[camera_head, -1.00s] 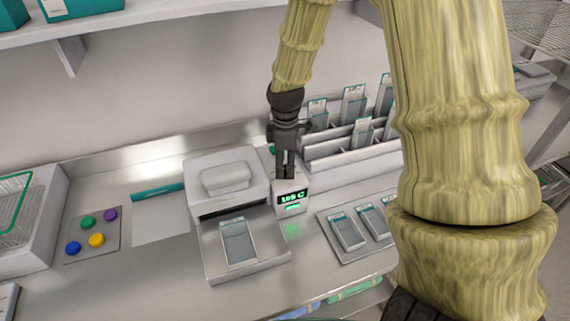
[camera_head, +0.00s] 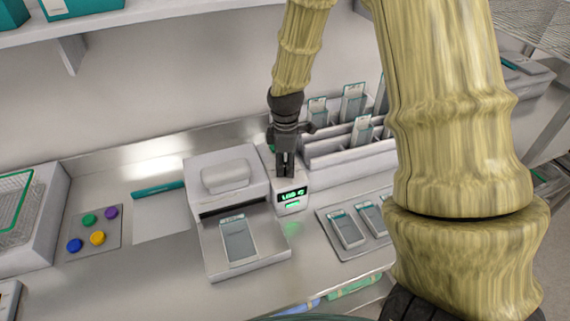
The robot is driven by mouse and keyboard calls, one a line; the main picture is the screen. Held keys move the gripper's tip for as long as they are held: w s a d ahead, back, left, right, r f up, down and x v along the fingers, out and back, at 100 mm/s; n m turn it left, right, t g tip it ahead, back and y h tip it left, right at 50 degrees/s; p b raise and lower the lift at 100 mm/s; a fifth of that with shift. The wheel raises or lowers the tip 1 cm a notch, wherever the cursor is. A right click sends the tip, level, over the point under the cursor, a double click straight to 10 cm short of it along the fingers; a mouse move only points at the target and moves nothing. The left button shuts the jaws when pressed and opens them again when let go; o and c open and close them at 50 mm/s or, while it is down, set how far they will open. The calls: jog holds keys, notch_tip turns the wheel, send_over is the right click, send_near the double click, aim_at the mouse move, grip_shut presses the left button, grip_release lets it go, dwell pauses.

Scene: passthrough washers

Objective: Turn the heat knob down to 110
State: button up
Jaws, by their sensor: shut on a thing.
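My gripper (camera_head: 286,172) points down onto the top of the small white control box at the right of the heat sealer (camera_head: 228,207). It is shut on the heat knob, which the fingers hide almost fully. The box's front has a dark display (camera_head: 292,195) with green digits, tilted and blurred; I cannot read the number surely. A small green lit strip shows below it. The sealer has a pale grey handle on top, and a pouch (camera_head: 238,239) lies on its front tray.
A rack of pouches (camera_head: 345,145) stands close behind and right of my gripper. A tray with pouches (camera_head: 347,230) lies to the right. Coloured round pieces (camera_head: 97,238) sit on a plate at the left, near a wire basket (camera_head: 15,205). A shelf hangs above.

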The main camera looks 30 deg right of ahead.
aim_at(285, 165)
jog(key=shift+m+p, duration=0.3)
jog(key=shift+m, duration=1)
jog(key=o, duration=1.1)
jog(key=shift+c, duration=0.2)
notch_tip(285, 165, up, 12)
jog(key=shift+w, duration=0.1)
